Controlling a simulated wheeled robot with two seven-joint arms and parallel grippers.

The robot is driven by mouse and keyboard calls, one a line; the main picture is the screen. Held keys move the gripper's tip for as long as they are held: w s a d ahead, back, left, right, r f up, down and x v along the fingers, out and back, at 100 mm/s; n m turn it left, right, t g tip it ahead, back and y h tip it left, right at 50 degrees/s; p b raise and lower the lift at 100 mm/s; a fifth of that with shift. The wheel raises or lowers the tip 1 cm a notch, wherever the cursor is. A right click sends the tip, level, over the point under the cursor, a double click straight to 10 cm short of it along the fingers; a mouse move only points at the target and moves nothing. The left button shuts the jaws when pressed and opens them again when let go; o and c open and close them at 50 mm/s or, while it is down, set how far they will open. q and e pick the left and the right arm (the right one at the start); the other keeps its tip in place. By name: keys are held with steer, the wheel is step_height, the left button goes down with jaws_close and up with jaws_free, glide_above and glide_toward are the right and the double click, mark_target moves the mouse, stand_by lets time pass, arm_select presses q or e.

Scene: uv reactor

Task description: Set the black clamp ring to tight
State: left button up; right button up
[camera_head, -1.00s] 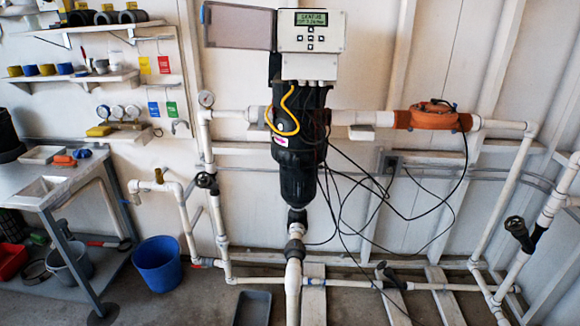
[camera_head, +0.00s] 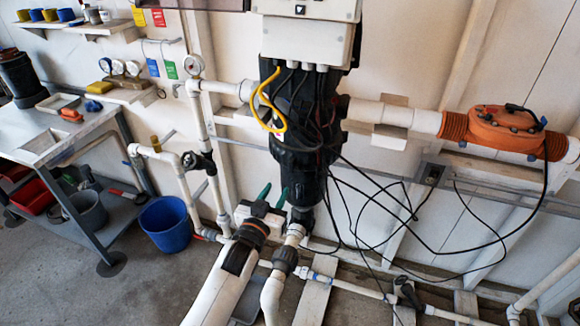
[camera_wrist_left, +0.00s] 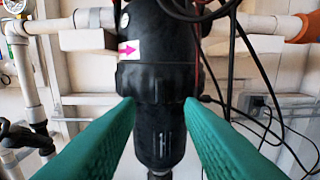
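The black clamp ring (camera_head: 303,160) goes around the upright black reactor body (camera_head: 318,100). In the left wrist view the ribbed clamp ring (camera_wrist_left: 157,82) is at the centre, just under a white label with a pink arrow (camera_wrist_left: 129,49). My left gripper (camera_head: 274,192) is open, its green fingers apart and pointing at the reactor below the ring. In the left wrist view the open left gripper (camera_wrist_left: 160,106) has one fingertip toward each side of the ring's lower edge. I cannot tell whether they touch it. My right gripper is not in view.
Loose black cables (camera_head: 385,215) hang right of the reactor. A yellow cable (camera_head: 264,100) loops on its upper left. White pipes with a valve (camera_head: 198,161) stand at the left, and an orange unit (camera_head: 500,128) is at the right. A blue bucket (camera_head: 165,225) is on the floor.

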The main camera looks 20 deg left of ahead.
mark_target(291, 166)
arm_select(q)
steer(key=w, duration=1.1)
steer(key=shift+d, duration=0.25)
jaws_close()
